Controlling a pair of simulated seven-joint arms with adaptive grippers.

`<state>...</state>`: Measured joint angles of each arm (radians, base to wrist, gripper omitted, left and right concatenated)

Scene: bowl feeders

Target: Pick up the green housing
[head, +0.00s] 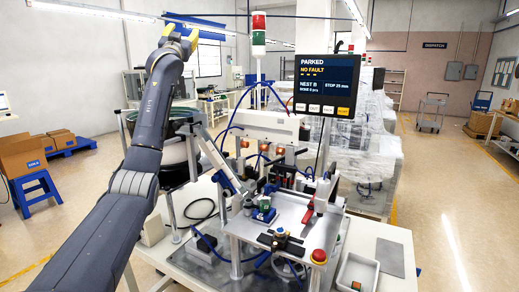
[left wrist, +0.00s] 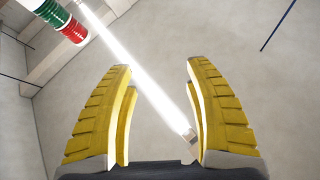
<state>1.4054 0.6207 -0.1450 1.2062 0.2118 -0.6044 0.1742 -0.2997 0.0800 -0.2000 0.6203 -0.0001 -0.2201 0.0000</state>
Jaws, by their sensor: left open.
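A small green part that looks like the green housing (head: 264,203) sits in a blue holder on the machine's metal plate in the head view. It is too small to make out its details. My left gripper (head: 181,33) is raised high at the upper left, far above and away from the part, with its yellow fingers apart. My right gripper is in neither view.
A screen (head: 326,84) reading "PARKED, NO FAULT" stands above the machine. A signal tower (head: 258,35) rises behind it. A red emergency button (head: 319,256) sits at the plate's front right corner.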

